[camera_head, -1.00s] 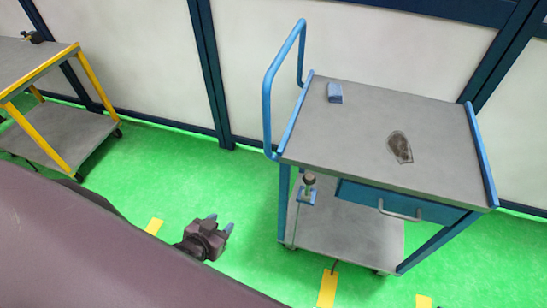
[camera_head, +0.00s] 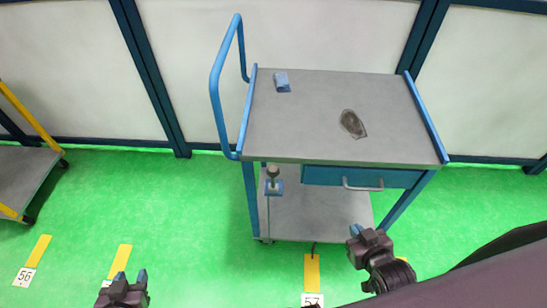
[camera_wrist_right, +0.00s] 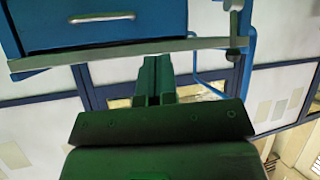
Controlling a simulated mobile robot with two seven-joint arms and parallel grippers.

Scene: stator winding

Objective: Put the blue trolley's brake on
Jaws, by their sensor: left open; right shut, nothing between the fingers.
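The blue trolley (camera_head: 340,150) stands in the middle of the head view, with a grey top, a blue push handle at its left and a drawer at its front. A rod with a dark knob (camera_head: 272,173) rises through a small blue bracket at its front left; I cannot tell the brake's state. My right gripper (camera_head: 355,231) is shut and empty, in front of the trolley's right part and apart from the knob. In the right wrist view, its shut fingers (camera_wrist_right: 155,75) show below the drawer (camera_wrist_right: 95,20). My left gripper (camera_head: 132,276) is open and empty at the lower left.
A blue block (camera_head: 282,82) and a dark flat piece (camera_head: 352,124) lie on the trolley's top. A yellow-legged trolley (camera_head: 22,170) stands at the left edge. Yellow floor strips (camera_head: 312,272) mark the green floor, which is clear between the trolleys. Wall panels stand behind.

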